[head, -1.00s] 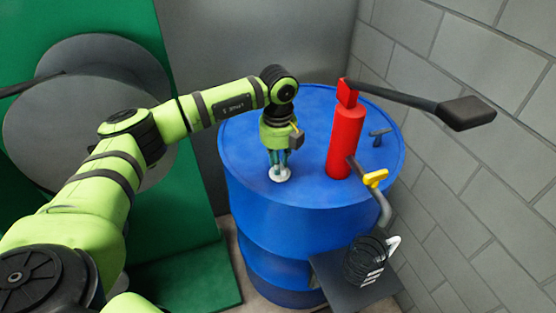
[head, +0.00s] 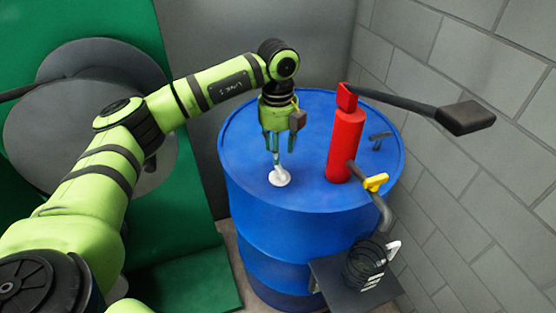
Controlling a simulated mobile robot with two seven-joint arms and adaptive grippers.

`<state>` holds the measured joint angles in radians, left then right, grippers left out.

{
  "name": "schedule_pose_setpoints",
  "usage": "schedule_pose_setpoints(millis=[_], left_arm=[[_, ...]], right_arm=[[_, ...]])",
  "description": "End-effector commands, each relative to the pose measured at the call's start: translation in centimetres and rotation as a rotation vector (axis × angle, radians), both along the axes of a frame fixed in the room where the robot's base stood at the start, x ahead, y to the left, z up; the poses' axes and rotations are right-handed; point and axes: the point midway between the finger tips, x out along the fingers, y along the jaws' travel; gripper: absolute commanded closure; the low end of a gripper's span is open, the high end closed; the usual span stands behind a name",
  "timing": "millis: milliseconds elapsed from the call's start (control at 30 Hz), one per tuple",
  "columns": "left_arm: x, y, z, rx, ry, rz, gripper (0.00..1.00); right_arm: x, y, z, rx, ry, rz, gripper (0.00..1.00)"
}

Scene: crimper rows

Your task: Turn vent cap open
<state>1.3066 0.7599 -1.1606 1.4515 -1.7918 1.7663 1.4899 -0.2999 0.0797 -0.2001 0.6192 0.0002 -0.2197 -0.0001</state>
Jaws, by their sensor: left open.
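The vent cap (head: 279,177) is a small white cap on the top of the blue drum (head: 306,196), left of the red pump. My left gripper (head: 283,152) points down just above the cap. Its fingers are apart, with nothing held between them, and the cap shows clear below them. My right gripper does not show.
A red pump (head: 345,146) with a long black handle (head: 420,107) stands on the drum to the right. It has a yellow valve handle (head: 375,182) and a grey spout. A dark shelf (head: 345,286) holds a black coil. A block wall (head: 480,170) stands right of the drum.

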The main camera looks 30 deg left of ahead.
Motion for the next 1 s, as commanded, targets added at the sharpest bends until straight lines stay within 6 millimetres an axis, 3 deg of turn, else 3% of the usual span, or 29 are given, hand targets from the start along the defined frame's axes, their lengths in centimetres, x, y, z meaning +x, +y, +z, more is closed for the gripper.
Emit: schedule_pose_setpoints(millis=[100,333,1000], left_arm=[[0.0,0.0,2.6,-0.001,-0.002,-0.001,0.54],[0.0,-0.1,5.4,0.0,0.0,-0.001,0.54],[0.0,0.0,5.8,0.001,0.002,0.0,0.54]], right_arm=[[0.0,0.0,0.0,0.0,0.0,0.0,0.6],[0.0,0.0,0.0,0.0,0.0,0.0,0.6],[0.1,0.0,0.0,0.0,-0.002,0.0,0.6]])
